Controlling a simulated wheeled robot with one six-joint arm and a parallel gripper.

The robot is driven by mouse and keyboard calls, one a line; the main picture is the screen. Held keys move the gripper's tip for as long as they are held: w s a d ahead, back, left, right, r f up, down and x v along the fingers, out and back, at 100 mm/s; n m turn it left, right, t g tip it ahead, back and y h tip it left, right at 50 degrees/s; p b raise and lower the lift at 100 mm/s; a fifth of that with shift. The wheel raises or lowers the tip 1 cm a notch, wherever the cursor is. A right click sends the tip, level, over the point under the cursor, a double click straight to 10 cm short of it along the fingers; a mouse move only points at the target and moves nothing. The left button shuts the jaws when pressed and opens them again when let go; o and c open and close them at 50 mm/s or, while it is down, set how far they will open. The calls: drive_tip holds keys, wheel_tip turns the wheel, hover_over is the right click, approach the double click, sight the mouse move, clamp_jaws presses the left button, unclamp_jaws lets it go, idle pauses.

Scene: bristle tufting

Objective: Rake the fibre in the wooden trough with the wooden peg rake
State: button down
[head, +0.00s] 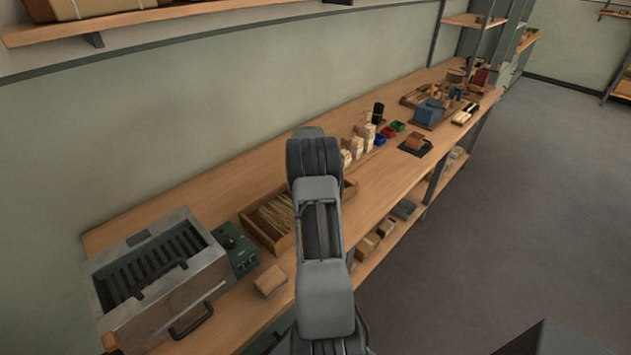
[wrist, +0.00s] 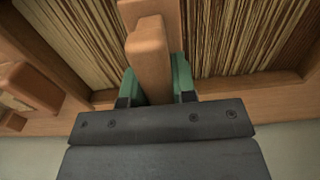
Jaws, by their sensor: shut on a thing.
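The wooden trough (head: 258,232) lies on the bench with pale fibre (head: 275,214) in it, partly behind my arm. In the wrist view the fibre (wrist: 235,38) lies in long strands, light and brown, behind the trough's near wall (wrist: 252,91). My gripper (wrist: 158,84) has green fingertips shut on the handle of the wooden peg rake (wrist: 150,48). The handle rises between the fingers over the trough. The pegs are hidden, so I cannot tell whether they touch the fibre. My arm hides the gripper and rake in the head view.
A metal slotted box (head: 160,270) with a green control unit (head: 236,249) stands left of the trough. A small wooden block (head: 270,281) lies in front. Pale bundles (head: 358,146), coloured bins (head: 388,131) and a blue machine (head: 428,113) stand further along the bench. Open floor lies right.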

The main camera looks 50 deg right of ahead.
drive_tip(key=a, duration=0.6)
drive_tip(key=a+b, duration=0.1)
drive_tip(key=a, duration=0.5)
drive_tip(key=w+a+b, duration=0.1)
drive_tip(key=a, duration=0.5)
drive_tip(key=d+p, duration=0.1)
drive_tip(key=d, duration=0.8)
drive_tip(key=s+d+p, duration=0.1)
drive_tip(key=d+p, duration=0.1)
drive_tip(key=d, duration=0.8)
drive_tip(key=d+p, duration=0.2)
drive_tip(key=d, duration=0.8)
drive_tip(key=shift+s+d, duration=0.2)
drive_tip(key=shift+s, duration=0.15)
drive_tip(key=shift+w+a+b, duration=0.1)
drive_tip(key=shift+a+b, duration=0.4)
drive_tip(key=shift+a, duration=1.3)
drive_tip(key=shift+d, duration=0.15)
drive_tip(key=shift+d+p, duration=0.6)
drive_tip(key=shift+d, duration=1)
drive_tip(key=shift+r, duration=0.15)
